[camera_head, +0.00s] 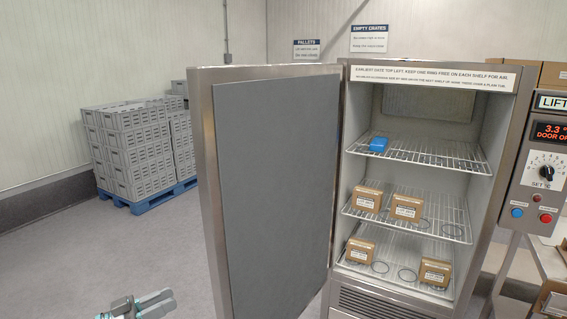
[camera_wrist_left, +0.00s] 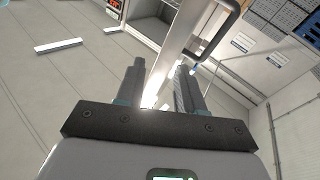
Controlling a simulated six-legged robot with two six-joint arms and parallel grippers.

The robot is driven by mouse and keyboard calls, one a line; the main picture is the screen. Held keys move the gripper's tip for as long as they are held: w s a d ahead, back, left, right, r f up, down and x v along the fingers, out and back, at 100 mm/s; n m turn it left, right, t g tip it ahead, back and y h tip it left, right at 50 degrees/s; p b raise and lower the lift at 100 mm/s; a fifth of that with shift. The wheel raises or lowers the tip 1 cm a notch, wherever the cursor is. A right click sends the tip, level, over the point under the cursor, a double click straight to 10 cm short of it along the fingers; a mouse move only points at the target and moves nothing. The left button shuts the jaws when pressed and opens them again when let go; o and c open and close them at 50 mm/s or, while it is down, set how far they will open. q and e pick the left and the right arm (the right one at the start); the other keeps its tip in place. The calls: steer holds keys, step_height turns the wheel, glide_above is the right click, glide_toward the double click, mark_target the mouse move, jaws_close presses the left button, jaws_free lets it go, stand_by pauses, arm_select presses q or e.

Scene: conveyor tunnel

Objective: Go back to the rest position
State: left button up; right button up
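My left gripper (camera_head: 140,303) shows at the bottom left of the head view, low in front of the open cabinet door (camera_head: 275,190). In the left wrist view its two fingers (camera_wrist_left: 160,88) stand apart with nothing between them, so it is open and empty. Behind the fingers a bright metal edge and a dark handle (camera_wrist_left: 222,35) show, apart from the fingers as far as I can tell. My right gripper is in neither view.
The cabinet's wire shelves (camera_head: 430,152) hold a blue box (camera_head: 378,144) and several brown boxes (camera_head: 407,207). Grey crates (camera_head: 130,150) stand on a blue pallet (camera_head: 160,198) at the left. A control panel (camera_head: 541,170) is at the right. The floor left of the door is clear.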

arm_select(q)
steer(key=s+d+f+n+t+y, duration=0.15)
steer(key=d+f+n+y, duration=0.45)
steer(key=d+f+n, duration=0.75)
steer(key=s+d+f+m+g+y, duration=0.2)
steer(key=s+d+f+g+y, duration=0.25)
steer(key=s+f, duration=0.65)
steer(key=s+f+g+y, duration=0.1)
steer(key=s+f+g, duration=0.2)
steer(key=s, duration=0.6)
steer(key=s+f+g, duration=0.3)
steer(key=s+g, duration=0.1)
steer(key=s, duration=0.5)
steer(key=shift+a+f+g+y, duration=0.3)
steer(key=shift+a+f+y, duration=0.05)
steer(key=shift+a+f, duration=0.1)
steer(key=shift+w+d+r+m, duration=0.1)
steer(key=shift+w+d+m, duration=0.05)
steer(key=shift+m, duration=0.1)
